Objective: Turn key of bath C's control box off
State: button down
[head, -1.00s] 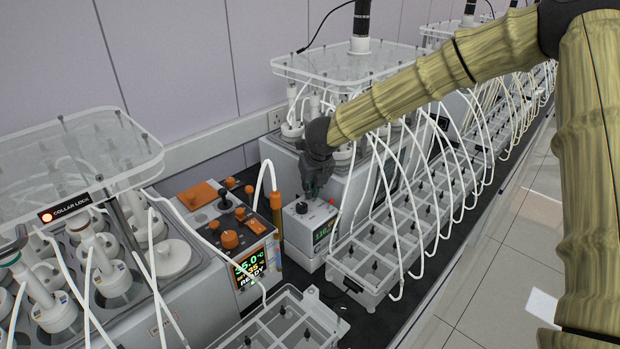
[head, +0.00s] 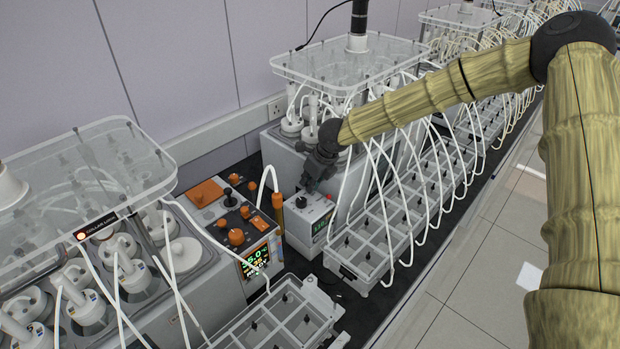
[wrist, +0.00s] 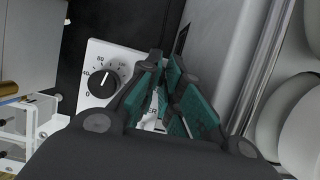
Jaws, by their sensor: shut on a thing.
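The control box (head: 306,220) is a small white box with a black dial and a lit display, standing in front of the middle bath (head: 285,152). My gripper (head: 311,186) is at the top of this box. In the wrist view the white top of the box (wrist: 97,57) shows the dial (wrist: 103,81), marked 0, 40 and 80. My gripper (wrist: 163,78) has its green-padded fingers beside the dial, over a partly covered label ending in "ER". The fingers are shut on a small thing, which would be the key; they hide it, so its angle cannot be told.
An orange-and-grey control panel (head: 228,222) with a lit screen stands left of the box. An orange-topped post (head: 278,203) is close beside it. White tubes arch over the tube rack (head: 368,250) at the right. A clear rack (head: 285,318) lies in front.

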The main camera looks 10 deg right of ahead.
jog(key=shift+s+f, duration=0.1)
jog(key=shift+f, duration=0.1)
jog(key=c, duration=1.6)
grip_release()
jog(key=shift+c, duration=0.2)
jog(key=shift+o, duration=0.2)
jog(key=shift+r, duration=0.15)
jog(key=shift+d+r, duration=0.15)
jog(key=shift+r, duration=0.45)
jog(key=v, duration=1)
jog(key=shift+r, duration=0.25)
jog(key=shift+s, duration=0.15)
